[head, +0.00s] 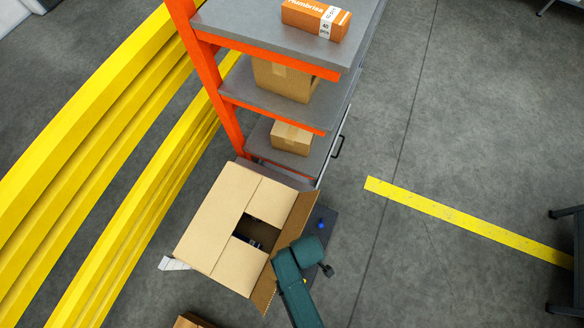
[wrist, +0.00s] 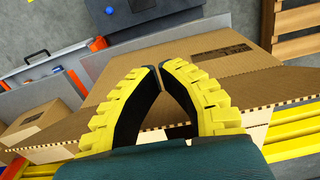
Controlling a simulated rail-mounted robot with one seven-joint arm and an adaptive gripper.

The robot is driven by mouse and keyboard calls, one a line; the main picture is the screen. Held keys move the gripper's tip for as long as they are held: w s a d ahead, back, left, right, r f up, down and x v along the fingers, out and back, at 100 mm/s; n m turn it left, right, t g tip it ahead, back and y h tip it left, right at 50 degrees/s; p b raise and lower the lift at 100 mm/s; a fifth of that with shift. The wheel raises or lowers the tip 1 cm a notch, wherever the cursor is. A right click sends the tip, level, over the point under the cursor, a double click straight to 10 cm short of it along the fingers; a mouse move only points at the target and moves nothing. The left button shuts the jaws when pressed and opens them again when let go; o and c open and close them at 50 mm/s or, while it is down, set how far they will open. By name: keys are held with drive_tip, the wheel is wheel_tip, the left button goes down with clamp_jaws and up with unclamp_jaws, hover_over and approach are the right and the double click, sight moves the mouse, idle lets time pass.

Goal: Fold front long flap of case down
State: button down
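The cardboard case (head: 217,222) stands below the shelf rack in the head view. Its far-left long flap and both short flaps lie folded inward, leaving a dark gap in the middle. The front long flap (head: 296,218) on the right side stands open, tilted outward. My teal arm covers part of it, and my gripper's fingers are hidden in the head view.
An orange-framed rack (head: 282,87) with grey shelves holds an orange box (head: 315,17) and brown cartons (head: 291,138). Yellow rails (head: 112,138) run along the left. A wooden piece (head: 190,321) is below the case.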

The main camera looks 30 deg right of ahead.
idle(0.3)
drive_tip(key=w+a+b, duration=0.3)
drive_tip(key=w+a, duration=0.3)
drive_tip(key=w, duration=0.2)
drive_tip(key=shift+f, duration=0.45)
drive_tip(key=w+a, duration=0.1)
drive_tip(key=w+a+b, duration=0.1)
drive_tip(key=w+b, duration=0.1)
drive_tip(key=shift+w+a+f, duration=0.25)
drive_tip(key=shift+a, duration=0.15)
